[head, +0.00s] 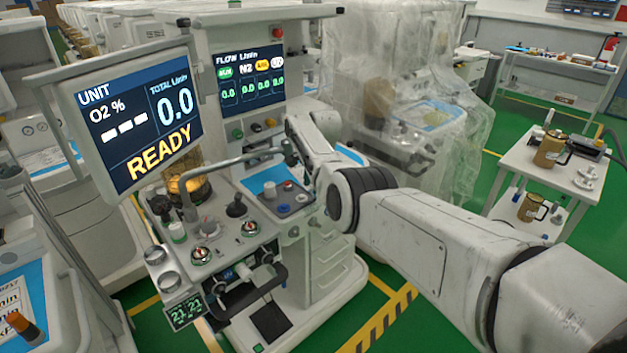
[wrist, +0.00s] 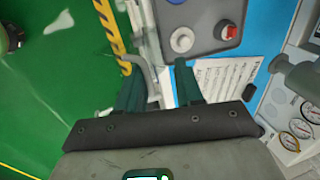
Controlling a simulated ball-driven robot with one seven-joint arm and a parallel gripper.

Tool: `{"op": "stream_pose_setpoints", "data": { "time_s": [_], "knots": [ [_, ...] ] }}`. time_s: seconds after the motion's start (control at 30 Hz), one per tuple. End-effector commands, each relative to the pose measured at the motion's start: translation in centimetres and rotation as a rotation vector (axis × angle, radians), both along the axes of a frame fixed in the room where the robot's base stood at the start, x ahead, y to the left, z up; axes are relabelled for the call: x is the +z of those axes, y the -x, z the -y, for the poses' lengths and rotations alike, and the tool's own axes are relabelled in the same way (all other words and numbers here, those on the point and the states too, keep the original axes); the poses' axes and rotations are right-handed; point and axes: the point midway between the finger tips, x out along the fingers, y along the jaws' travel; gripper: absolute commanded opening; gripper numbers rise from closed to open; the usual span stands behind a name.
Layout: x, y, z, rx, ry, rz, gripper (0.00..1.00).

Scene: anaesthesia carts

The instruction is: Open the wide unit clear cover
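A wrinkled clear plastic cover (head: 440,60) hangs over a machine right of centre in the head view. I cannot tell whether this is the cover the task names; no other clear cover stands out. My gripper (wrist: 158,82) is open, with two dark green fingers apart. A grey bent bar (wrist: 145,72) shows between the fingers, nearer the left one; contact cannot be told. In the head view my gripper (head: 291,154) is small and partly hidden by my wrist, above the blue worktop of the middle machine, left of the plastic.
The middle machine carries a READY screen (head: 135,115), a flow screen (head: 250,78) and a grey tray (head: 287,199) with knobs. A printed sheet (wrist: 222,78) lies on its blue worktop. A white side table (head: 545,175) holds brown jugs at right.

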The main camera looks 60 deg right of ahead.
Motion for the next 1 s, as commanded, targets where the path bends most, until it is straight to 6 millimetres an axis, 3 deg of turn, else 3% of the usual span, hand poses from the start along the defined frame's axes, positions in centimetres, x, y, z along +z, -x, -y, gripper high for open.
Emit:
{"op": "stream_pose_setpoints", "data": {
  "time_s": [0.27,0.7,1.0],
  "knots": [
    [2.4,0.3,-0.1,0.001,0.003,0.004,0.33],
    [9.2,1.8,-0.6,0.001,0.003,0.004,0.33],
    [10.6,2.1,-0.7,0.001,0.000,0.001,0.33]
  ]
}}
